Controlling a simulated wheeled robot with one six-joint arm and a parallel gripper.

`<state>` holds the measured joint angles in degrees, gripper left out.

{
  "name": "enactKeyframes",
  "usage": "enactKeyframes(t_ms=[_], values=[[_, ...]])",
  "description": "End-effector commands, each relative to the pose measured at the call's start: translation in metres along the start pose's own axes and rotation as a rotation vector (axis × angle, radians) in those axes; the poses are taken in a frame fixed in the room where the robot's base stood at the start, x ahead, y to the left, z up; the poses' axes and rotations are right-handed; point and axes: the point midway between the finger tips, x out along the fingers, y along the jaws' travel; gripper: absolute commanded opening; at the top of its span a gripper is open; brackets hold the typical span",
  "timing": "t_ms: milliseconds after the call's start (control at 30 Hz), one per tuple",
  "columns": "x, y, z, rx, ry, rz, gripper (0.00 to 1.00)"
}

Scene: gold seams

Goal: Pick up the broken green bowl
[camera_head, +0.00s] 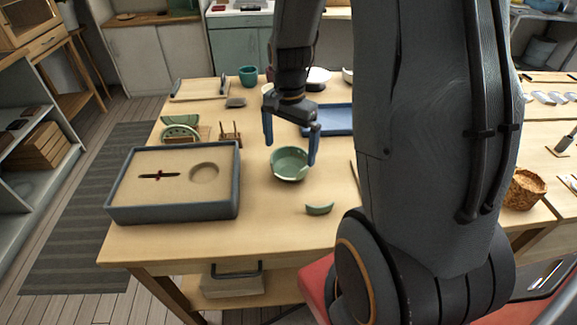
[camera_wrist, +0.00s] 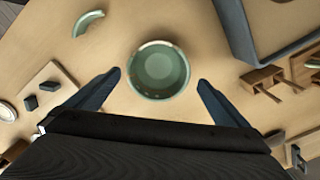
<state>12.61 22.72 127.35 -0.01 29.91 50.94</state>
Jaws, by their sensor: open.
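The broken green bowl (camera_head: 290,164) stands upright on the wooden table in the head view, with an uneven rim. It also shows in the middle of the wrist view (camera_wrist: 159,70), empty inside. A curved green shard (camera_head: 319,209) lies on the table in front of the bowl and to its right; it shows at the upper left of the wrist view (camera_wrist: 88,22). My gripper (camera_head: 290,150) is open and empty, pointing down above and just behind the bowl. In the wrist view its two fingers (camera_wrist: 158,88) are spread wide, one to each side below the bowl, apparently not touching it.
A grey-rimmed sand tray (camera_head: 125,212) with a round hollow stands left of the bowl. A blue tray (camera_head: 338,120) lies behind it. A small wooden rack (camera_head: 230,138) and green plate pieces (camera_head: 181,132) stand at the back left.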

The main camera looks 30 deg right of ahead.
Motion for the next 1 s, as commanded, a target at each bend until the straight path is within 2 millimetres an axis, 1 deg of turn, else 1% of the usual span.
enactKeyframes(t_ms=[300, 400, 500, 700, 767, 900, 1000], values=[[0.037, 0.004, 0.003, -0.003, -0.003, 0.004, 1.00], [0.044, 0.003, 0.003, -0.003, -0.001, 0.002, 1.00], [0.048, 0.003, 0.003, -0.003, -0.001, 0.001, 1.00], [0.048, 0.003, 0.002, -0.003, 0.000, 0.000, 1.00], [0.048, 0.003, 0.002, -0.003, 0.000, 0.000, 0.92], [0.048, 0.003, 0.002, -0.003, 0.000, 0.000, 0.68], [0.047, 0.003, 0.002, -0.003, 0.000, 0.000, 0.68]])
